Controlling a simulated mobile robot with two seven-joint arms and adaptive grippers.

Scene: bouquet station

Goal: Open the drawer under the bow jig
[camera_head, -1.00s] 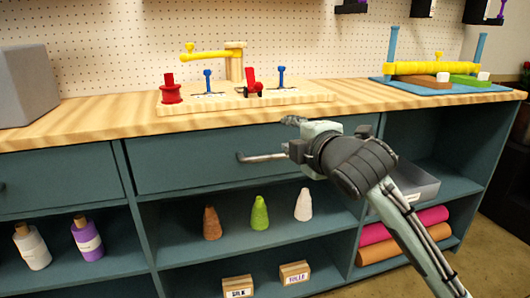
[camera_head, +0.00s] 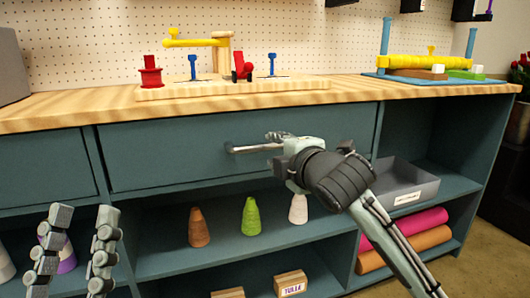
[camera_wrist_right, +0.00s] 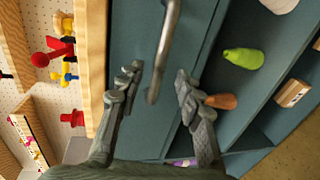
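The wide teal drawer (camera_head: 180,160) under the bow jig (camera_head: 215,92) looks shut, its front flush with the cabinet. Its grey bar handle (camera_head: 245,149) sticks out from the front. My right gripper (camera_head: 283,145) is at the right part of the handle, hiding that end in the head view. In the right wrist view, the handle (camera_wrist_right: 165,50) runs into the gap between the open fingers (camera_wrist_right: 160,95), apart from both. My left gripper (camera_head: 75,245) is open and empty at the lower left, in front of the lower shelves.
Cones (camera_head: 250,217) stand on the shelf below the drawer, with small labelled boxes (camera_head: 290,284) lower down. A grey tray (camera_head: 405,190) and fabric rolls (camera_head: 410,235) sit in the right bay. A ribbon stand (camera_head: 430,65) is on the worktop's right.

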